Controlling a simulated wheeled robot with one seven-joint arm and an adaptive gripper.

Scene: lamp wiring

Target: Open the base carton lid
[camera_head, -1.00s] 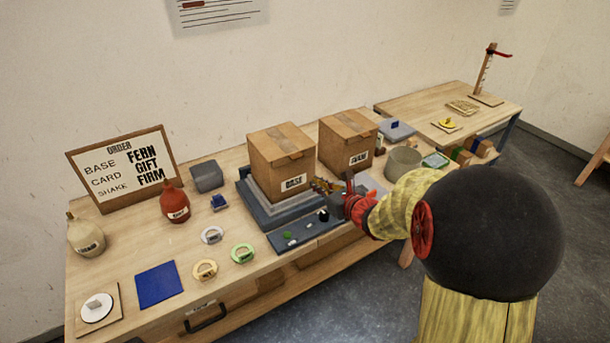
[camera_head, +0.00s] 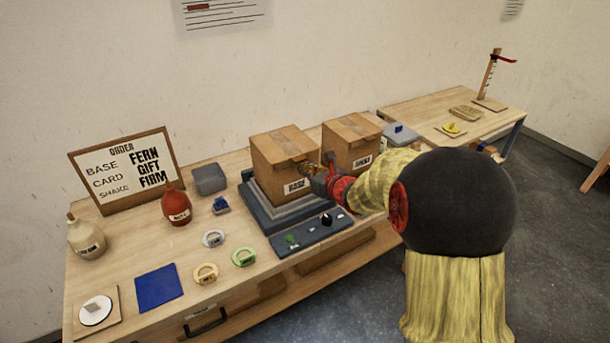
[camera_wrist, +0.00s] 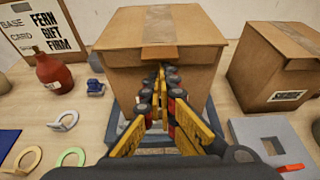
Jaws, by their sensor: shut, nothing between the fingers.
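The base carton (camera_head: 272,165) is a brown cardboard box with a BASE label. It sits on a grey stepped platform (camera_head: 262,218) on the table. Its lid (camera_head: 283,143) is down, with a tape strip and a small tab over the front edge; the lid also shows in the wrist view (camera_wrist: 163,24). My gripper (camera_head: 328,160) is at the carton's front right in the head view. In the wrist view my gripper (camera_wrist: 160,72) has its fingers together in front of the carton's front face, just below the lid tab (camera_wrist: 160,52). I cannot tell whether they touch it.
A second carton (camera_head: 352,142) stands close on the right. A control panel (camera_head: 310,234) with a green button and black knob lies in front. A red bottle (camera_head: 176,206), an order board (camera_head: 125,168) and several rings are to the left.

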